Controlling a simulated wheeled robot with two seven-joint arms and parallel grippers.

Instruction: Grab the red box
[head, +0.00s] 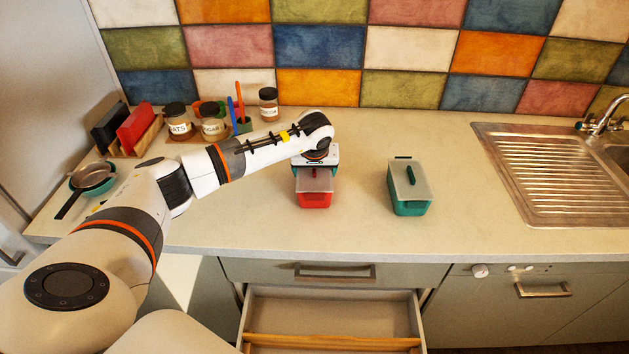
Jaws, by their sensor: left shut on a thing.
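The red box (314,199) with a greyish translucent lid stands on the counter, left of the green box. My left arm comes in from the left and my left gripper (315,172) is above the red box, pointing down. It is shut on the box's top, probably at the lid handle; the fingertips are mostly hidden by the gripper body. The red box seems to rest on the counter; I cannot tell whether it is lifted. My right gripper is not in view.
A green lidded box (409,187) stands to the right. Jars (212,122), a rack with a red and a black item (135,128), and a pan (92,178) are at the left. A sink drainer (545,172) is at the right. An open drawer (330,305) is below the counter edge.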

